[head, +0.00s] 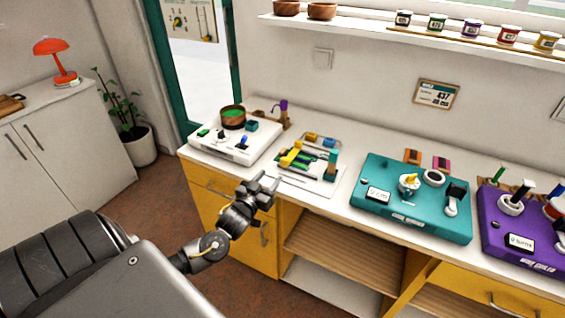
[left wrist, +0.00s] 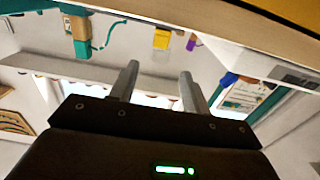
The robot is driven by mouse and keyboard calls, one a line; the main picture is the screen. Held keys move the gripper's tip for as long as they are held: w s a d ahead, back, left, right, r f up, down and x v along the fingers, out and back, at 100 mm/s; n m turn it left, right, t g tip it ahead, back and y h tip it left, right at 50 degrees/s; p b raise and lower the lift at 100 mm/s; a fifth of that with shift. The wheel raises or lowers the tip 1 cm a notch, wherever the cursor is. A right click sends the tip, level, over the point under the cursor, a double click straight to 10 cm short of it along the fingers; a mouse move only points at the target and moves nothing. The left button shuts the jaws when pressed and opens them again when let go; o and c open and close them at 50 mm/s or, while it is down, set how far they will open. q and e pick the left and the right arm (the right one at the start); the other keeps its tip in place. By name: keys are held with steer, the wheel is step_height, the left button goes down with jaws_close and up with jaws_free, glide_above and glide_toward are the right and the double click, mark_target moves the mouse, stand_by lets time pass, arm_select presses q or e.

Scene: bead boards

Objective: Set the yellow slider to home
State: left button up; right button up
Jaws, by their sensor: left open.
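The slider board (head: 318,184) is a small white board with green slots on the counter. A yellow slider block (head: 289,158) sits at its left side, with a blue block and a green block on the same board. My left gripper (head: 269,181) is open and empty at the counter's front edge, in front of the board and apart from the yellow slider. In the left wrist view, a yellow block (left wrist: 161,38) shows beyond the two parted fingers (left wrist: 158,85); I cannot tell if it is the slider. The slider's home mark cannot be made out. My right gripper is not in view.
A white board (head: 232,148) with a bowl and knobs stands left of the slider board. A teal board (head: 410,205) and a purple board (head: 515,240) stand to the right. The counter has some free room between the slider board and the teal one.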

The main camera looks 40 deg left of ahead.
mark_target(284, 160)
arm_select(q)
steer(key=w, duration=0.3)
steer(key=w+a, duration=0.1)
steer(key=w, duration=0.2)
steer(key=w+p, duration=0.1)
steer(key=w, duration=0.3)
steer(key=shift+a, duration=0.35)
jaws_close()
